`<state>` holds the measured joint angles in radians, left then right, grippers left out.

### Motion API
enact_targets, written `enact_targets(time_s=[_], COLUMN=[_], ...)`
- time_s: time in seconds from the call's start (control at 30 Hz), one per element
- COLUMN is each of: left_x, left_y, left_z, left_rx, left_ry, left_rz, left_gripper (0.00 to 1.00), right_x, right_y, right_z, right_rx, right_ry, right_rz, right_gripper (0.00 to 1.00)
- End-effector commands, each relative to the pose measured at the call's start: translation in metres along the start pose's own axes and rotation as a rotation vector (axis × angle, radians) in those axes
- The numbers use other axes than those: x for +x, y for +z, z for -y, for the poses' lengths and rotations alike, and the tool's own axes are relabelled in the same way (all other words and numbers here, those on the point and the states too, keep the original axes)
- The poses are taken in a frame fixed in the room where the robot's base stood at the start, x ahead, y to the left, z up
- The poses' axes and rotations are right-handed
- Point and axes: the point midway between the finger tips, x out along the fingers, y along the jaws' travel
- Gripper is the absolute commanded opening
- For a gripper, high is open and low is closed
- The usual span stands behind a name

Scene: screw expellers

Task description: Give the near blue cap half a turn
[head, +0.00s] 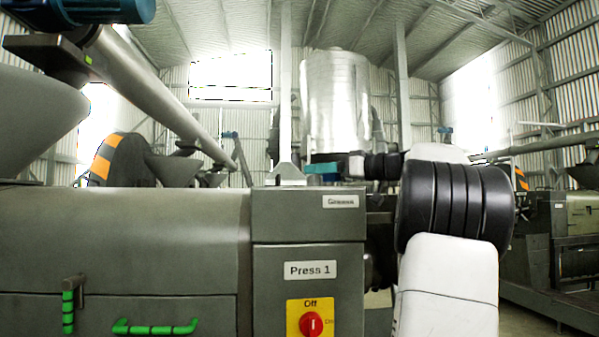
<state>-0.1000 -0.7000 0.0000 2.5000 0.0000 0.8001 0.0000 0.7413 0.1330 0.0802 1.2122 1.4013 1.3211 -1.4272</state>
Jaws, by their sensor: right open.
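A small teal-blue piece (322,168) shows just above the top of the grey press housing, left of my right gripper. I cannot tell for sure whether it is the near blue cap. My right gripper (353,165) is small and dark in the head view, open, pointing left behind the upper right corner of the housing. Its fingertips overlap the right end of the blue piece in the picture; whether they touch it I cannot tell. My right wrist and forearm hide what lies to the right. My left gripper is not in view.
The grey press cabinet (290,225) labelled "Press 1" stands close in front, with a red switch (311,325) on yellow. Green handles (155,328) sit on its left panel. A conveyor tube (160,95) slopes overhead at left. A silver tank (335,100) stands behind.

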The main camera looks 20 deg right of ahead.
Motion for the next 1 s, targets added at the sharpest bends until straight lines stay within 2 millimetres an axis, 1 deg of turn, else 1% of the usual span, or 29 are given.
enact_targets(time_s=[0.07, 0.1, 0.17, 0.3, 0.37, 0.4, 0.57, 0.8, 1.0], left_x=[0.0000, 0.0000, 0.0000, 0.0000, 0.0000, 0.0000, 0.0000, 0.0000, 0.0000], left_y=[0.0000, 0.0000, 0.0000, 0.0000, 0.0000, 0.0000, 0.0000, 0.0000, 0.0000], left_z=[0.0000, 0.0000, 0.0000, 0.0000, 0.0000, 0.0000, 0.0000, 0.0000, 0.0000], left_rx=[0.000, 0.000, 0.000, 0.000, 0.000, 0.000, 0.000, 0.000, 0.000], left_ry=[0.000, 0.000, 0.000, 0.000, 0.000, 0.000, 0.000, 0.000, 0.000], left_rz=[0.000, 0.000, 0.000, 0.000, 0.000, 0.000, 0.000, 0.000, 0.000], left_gripper=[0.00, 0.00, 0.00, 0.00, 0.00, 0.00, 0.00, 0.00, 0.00], right_x=[-0.0002, -0.0002, -0.0003, -0.0004, -0.0005, -0.0005, 0.0001, 0.0001, -0.0016], right_y=[0.0000, 0.0001, 0.0001, 0.0001, 0.0001, 0.0001, -0.0013, -0.0013, -0.0009], right_z=[-0.0001, -0.0001, -0.0001, -0.0001, -0.0001, -0.0001, 0.0001, -0.0042, -0.0091], right_rx=[0.000, 0.000, 0.000, 0.000, 0.000, 0.000, 0.000, 0.000, 0.000], right_ry=[0.000, 0.000, 0.000, 0.000, 0.000, 0.001, 0.050, 0.265, 0.386], right_rz=[0.000, 0.000, 0.000, 0.000, 0.000, 0.000, -0.001, -0.004, -0.006], right_gripper=[0.61, 0.53, 0.41, 0.13, 0.02, 0.00, 0.00, 0.00, 0.00])
